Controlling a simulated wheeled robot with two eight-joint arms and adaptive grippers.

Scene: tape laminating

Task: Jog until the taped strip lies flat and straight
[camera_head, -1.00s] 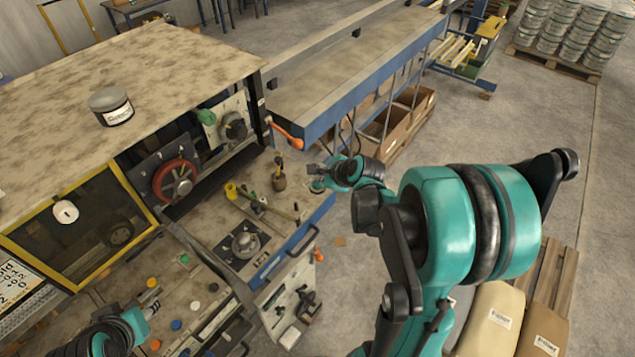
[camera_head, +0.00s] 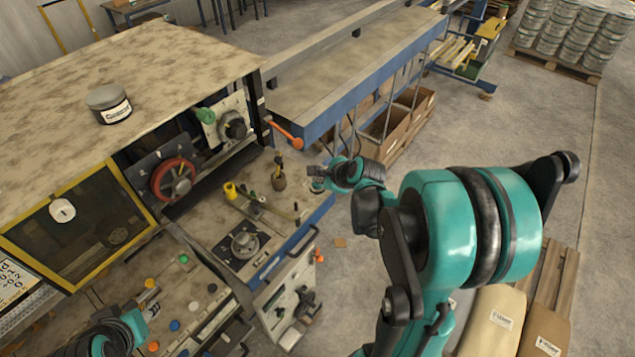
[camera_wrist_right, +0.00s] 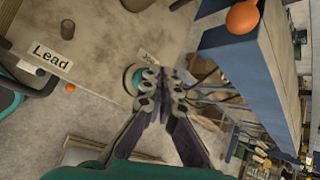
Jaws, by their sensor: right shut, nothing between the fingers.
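My right gripper (camera_head: 316,173) is shut and empty at the right corner of the machine's worktop (camera_head: 222,198). In the right wrist view its closed fingertips (camera_wrist_right: 165,78) are beside a round green button (camera_wrist_right: 135,78), partly covering it; I cannot tell whether they touch it. A small label, apparently reading "Jog" (camera_wrist_right: 148,58), lies beside the button. The button also shows below the fingertips in the head view (camera_head: 317,187). My left arm shows at the bottom left, but its finger state is unclear. I cannot make out the taped strip.
A red handwheel (camera_head: 173,180) sits in the machine opening, and an orange-knobbed lever (camera_head: 285,135) projects to its right. A wooden-handled tool (camera_head: 279,180) stands on the worktop. A "Lead" label (camera_wrist_right: 50,55) shows in the wrist view. A long blue-edged table (camera_head: 350,75) extends behind.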

